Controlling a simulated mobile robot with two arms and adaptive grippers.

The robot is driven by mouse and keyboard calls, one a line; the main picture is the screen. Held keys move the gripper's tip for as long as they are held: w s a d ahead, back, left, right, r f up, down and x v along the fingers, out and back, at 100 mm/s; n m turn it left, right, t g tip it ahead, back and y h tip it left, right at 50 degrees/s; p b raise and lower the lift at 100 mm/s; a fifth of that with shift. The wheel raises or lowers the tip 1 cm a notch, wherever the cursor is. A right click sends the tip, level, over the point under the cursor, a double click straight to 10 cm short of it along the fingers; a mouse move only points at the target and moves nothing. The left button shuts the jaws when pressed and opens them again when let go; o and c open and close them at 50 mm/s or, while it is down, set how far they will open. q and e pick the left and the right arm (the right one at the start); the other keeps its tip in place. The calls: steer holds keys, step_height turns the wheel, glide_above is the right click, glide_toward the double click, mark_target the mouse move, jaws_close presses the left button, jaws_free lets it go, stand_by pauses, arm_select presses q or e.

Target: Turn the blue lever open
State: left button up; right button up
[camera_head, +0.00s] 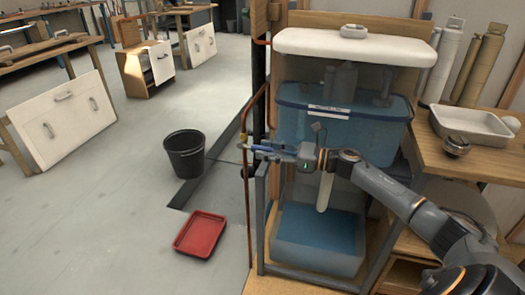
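The blue lever (262,148) is a small blue strip beside the copper pipe, left of the tank stand. A brass-coloured valve fitting (243,138) sits on the pipe at its left end. My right gripper (262,151) reaches in from the right, with its fingers pointing left at the lever. The fingers overlap the lever in this view. I cannot tell whether they touch it or are closed on it. My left gripper is not in view.
A lower bin (318,252) holds more blue. A black bucket (185,157) and red tray (200,234) lie on the floor at left. A wooden bench (480,170) stands at right.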

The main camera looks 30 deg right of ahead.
steer(key=shift+x, duration=0.9)
steer(key=shift+c, duration=0.2)
jaws_close()
steer(key=shift+r, duration=0.1)
